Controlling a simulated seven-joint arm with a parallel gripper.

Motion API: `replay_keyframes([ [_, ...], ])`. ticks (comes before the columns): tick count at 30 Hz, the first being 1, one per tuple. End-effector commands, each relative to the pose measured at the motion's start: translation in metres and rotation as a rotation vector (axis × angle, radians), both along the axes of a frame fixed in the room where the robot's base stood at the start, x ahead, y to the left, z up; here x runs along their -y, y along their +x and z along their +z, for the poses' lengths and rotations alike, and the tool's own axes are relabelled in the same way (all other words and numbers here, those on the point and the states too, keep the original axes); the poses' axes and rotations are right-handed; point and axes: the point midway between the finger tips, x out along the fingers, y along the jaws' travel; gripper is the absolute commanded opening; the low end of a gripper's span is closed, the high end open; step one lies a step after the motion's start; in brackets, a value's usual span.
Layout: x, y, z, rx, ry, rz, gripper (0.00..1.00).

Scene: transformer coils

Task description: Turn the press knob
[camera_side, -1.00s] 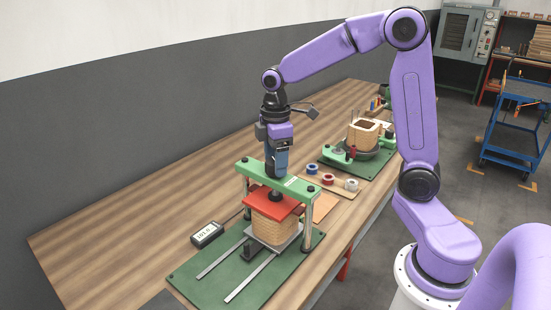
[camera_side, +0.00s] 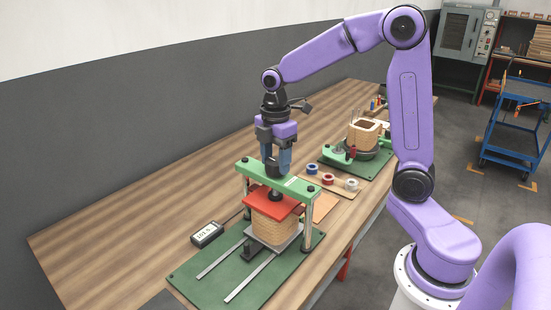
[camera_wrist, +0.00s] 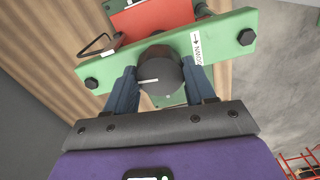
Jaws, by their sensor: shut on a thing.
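The press has a green crossbar (camera_side: 299,187) on metal posts above a green base (camera_side: 190,282). Its dark round knob (camera_wrist: 160,66) stands on top of the crossbar, with a white line pointing left in the wrist view. My gripper (camera_side: 277,163) points down over the crossbar and is shut on the knob, one blue finger on each side. A white label reading DOWN with an arrow (camera_wrist: 197,49) is on the crossbar. Below, a red plate (camera_side: 261,199) lies on the wound tan coil block (camera_side: 273,227); they look in contact, though the exact gap cannot be told.
A small meter (camera_side: 206,234) with a display stands left of the press. A board with several coloured spools (camera_side: 327,178) lies behind it. Another green fixture (camera_side: 384,154) holds a second coil at the back. The wooden table (camera_side: 110,226) is clear at left.

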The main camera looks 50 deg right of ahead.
Motion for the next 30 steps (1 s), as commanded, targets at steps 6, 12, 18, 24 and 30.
replay_keyframes([
  [6,0.0,0.0,0.001,0.002,0.001,-0.002,0.61],
  [12,0.0,0.0,0.001,0.001,0.001,-0.003,0.8],
  [18,0.0,0.0,0.002,0.002,0.001,-0.003,0.8],
  [24,-0.001,0.001,0.024,0.006,0.001,-0.002,0.8],
  [30,-0.001,0.001,0.066,0.008,0.002,-0.002,0.8],
])
